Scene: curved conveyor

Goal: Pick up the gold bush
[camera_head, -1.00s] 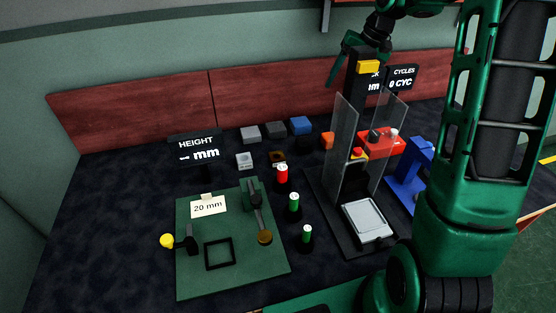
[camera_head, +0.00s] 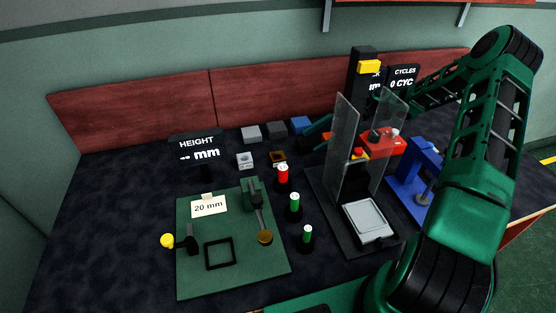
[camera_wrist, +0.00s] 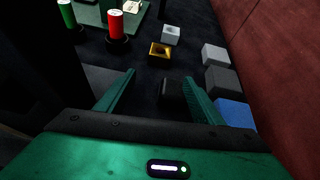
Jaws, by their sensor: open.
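The gold bush (camera_wrist: 159,50) is a small square block with a round hole and a gold-coloured inside. It stands on the dark bench top, and also shows in the head view (camera_head: 278,157) left of my gripper. In the wrist view my gripper (camera_wrist: 160,84) is open, its two green fingers apart. The bush is beyond the fingertips and not between them. A dark block (camera_wrist: 171,95) shows between the fingers; I cannot tell its height relative to them. In the head view my gripper (camera_head: 317,130) is partly hidden behind the clear guard panel.
A pale bush (camera_wrist: 171,35) stands close beyond the gold one. Grey blocks and a blue block (camera_wrist: 234,112) line the red back panel. A red cylinder (camera_head: 283,174) and green cylinders stand in front. Clear guard panels (camera_head: 345,145) rise at the right.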

